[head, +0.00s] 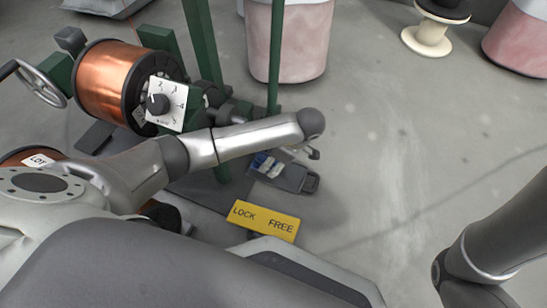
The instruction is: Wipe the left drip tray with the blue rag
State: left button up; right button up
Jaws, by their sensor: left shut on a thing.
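A dark grey drip tray (290,179) with a looped handle at its right end lies on the floor below my left forearm. The blue rag (262,164) shows as a small blue and pale patch over the left part of this tray. My left gripper (270,162) is mostly hidden under my forearm and is shut on the rag. Whether the rag touches the tray is unclear. A flat dark piece (96,137) lies under the large copper spool; I cannot tell if it is another tray. My right arm enters at the lower right, its gripper out of frame.
A large copper spool (105,82) sits in a green stand (203,40) with a dial plate (166,104) and handwheel (40,84). A yellow LOCK FREE sign (264,220) stands in front. A pinkish bin (290,40) is behind.

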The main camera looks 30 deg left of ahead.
pick_arm(q)
jog(key=shift+f, duration=0.55)
jog(key=shift+f+b, duration=0.4)
jog(key=shift+f, duration=0.05)
dwell(0.3)
jog(key=shift+w+d, duration=0.1)
jog(key=shift+d, duration=0.7)
jog(key=shift+d, duration=0.1)
jog(key=shift+w+d, duration=0.1)
jog(key=shift+d, duration=2.2)
notch_tip(320, 180, up, 5)
jog(key=p, duration=0.5)
jog(key=shift+r, duration=0.1)
